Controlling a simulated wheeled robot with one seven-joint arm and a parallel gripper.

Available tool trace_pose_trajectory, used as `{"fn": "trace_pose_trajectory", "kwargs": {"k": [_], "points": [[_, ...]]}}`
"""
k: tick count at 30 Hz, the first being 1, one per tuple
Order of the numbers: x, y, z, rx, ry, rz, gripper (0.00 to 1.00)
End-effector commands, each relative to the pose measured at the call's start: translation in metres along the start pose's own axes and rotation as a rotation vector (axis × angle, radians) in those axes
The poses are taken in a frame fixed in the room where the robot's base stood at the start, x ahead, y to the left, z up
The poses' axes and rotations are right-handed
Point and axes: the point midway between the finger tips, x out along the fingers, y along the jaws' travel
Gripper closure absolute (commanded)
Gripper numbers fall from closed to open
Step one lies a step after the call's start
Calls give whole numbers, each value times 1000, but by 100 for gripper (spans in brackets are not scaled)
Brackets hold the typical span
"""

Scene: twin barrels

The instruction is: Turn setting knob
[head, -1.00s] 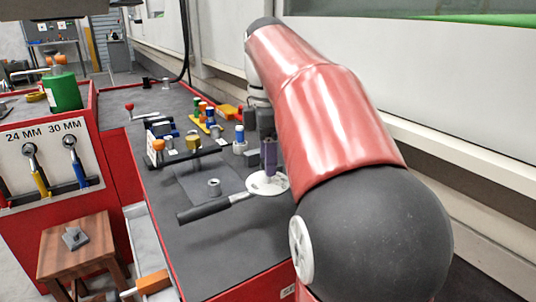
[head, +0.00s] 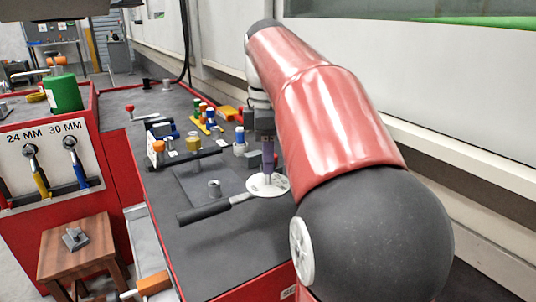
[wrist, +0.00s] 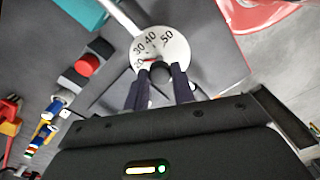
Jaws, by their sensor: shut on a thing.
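The white round dial (head: 280,188) with a dark-handled bar (head: 215,209) lies on the dark bench top. In the wrist view the dial (wrist: 176,38) shows numbers such as 30, 40 and 50 and a small red mark. The setting knob (wrist: 160,72), small, dark and round, is at the dial's near edge in that view. My gripper (wrist: 160,82) has one finger on each side of the knob and is shut on it. In the head view my gripper (head: 268,168) points down over the dial; the grip itself is too small to tell there.
Several coloured parts (head: 205,118) stand farther back. A red button block (wrist: 88,64) and a teal object (wrist: 82,10) show in the wrist view. The bench front is clear.

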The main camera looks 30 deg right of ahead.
Motion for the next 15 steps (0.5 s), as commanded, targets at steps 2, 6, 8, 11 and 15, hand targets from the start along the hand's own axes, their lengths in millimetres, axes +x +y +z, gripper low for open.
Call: {"fn": "trace_pose_trajectory", "kwargs": {"k": [2, 6, 8, 11, 15], "points": [[-1, 0, 0, 57, 1, 0, 98], [0, 0, 0, 182, 1, 0, 98], [0, 0, 0, 240, 1, 0, 98], [0, 0, 0, 335, 1, 0, 98], [0, 0, 0, 468, 1, 0, 98]]}}
